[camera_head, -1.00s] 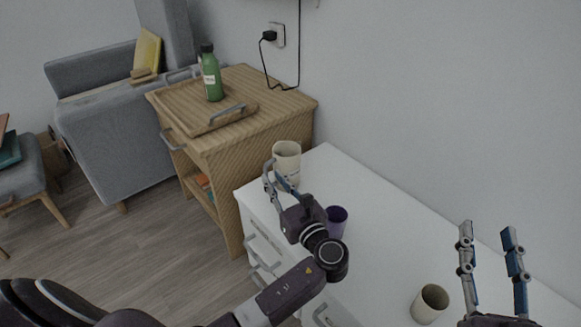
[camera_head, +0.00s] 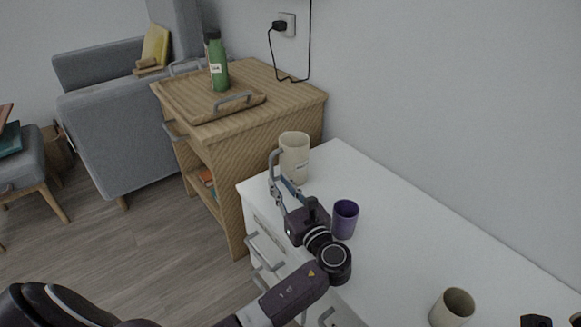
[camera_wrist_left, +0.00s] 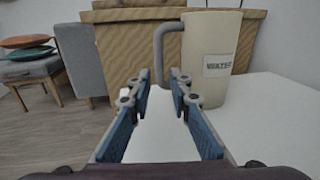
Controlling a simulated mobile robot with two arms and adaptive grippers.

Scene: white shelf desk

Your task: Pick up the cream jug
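The cream jug (camera_head: 294,150) stands upright at the far left end of the white desk, its grey handle facing left. In the left wrist view the jug (camera_wrist_left: 213,50), with a dark-lettered label, is just ahead and to the right. My left gripper (camera_head: 281,181) is low beside the jug on its handle side. In the wrist view its fingers (camera_wrist_left: 160,78) are apart, and the handle's lower part shows in line with the gap. I cannot tell whether the fingertips touch it. Only dark bits of my right gripper (camera_head: 535,321) show at the bottom right edge; its fingers are hidden.
A purple cup (camera_head: 345,218) stands close to the right of my left gripper. A cream cup (camera_head: 452,307) is near the bottom. A wooden cabinet (camera_head: 262,125) with a tray (camera_head: 205,112) and green bottle (camera_head: 218,68) stands behind. The desk's right middle is clear.

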